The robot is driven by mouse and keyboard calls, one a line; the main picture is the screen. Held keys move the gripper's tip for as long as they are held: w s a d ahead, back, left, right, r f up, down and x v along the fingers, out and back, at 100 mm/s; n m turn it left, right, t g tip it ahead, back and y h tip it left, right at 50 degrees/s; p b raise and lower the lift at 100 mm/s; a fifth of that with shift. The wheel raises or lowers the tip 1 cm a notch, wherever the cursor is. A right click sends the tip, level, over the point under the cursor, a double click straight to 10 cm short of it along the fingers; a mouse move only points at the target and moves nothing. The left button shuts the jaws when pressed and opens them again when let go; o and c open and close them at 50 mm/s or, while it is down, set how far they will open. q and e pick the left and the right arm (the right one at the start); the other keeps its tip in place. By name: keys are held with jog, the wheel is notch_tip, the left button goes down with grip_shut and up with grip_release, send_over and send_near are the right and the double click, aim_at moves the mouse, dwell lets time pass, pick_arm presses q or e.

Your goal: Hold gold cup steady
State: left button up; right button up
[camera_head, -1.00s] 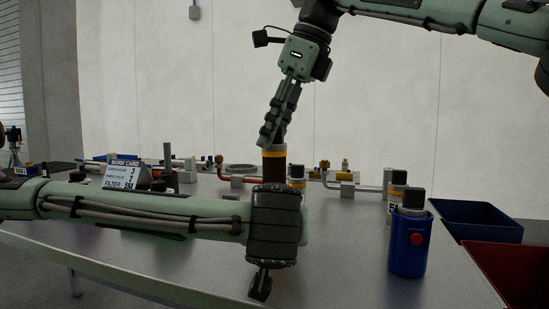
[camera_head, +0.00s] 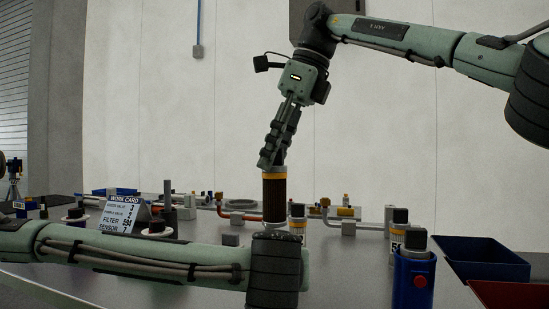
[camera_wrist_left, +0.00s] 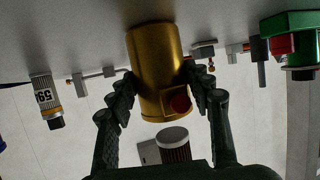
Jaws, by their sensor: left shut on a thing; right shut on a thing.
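The gold cup (camera_wrist_left: 158,60) fills the middle of the left wrist view, where the picture is inverted. It has a dark red round spot on its side. The fingers of my left gripper (camera_wrist_left: 160,88) are shut on it from both sides. In the head view my left arm hides the cup and the left gripper. My right gripper (camera_head: 268,163) is shut on the top of a dark pleated filter (camera_head: 274,199) with an orange-yellow band. The filter hangs upright above and behind my left wrist. Its pleated end (camera_wrist_left: 173,143) shows beyond the cup's rim in the left wrist view, apart from it.
A blue bin (camera_head: 482,262) and a red bin (camera_head: 515,294) lie farther right. A work card (camera_head: 125,213) and pipe fittings stand along the back of the table.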

pick_arm(q)
jog(key=o, duration=1.4)
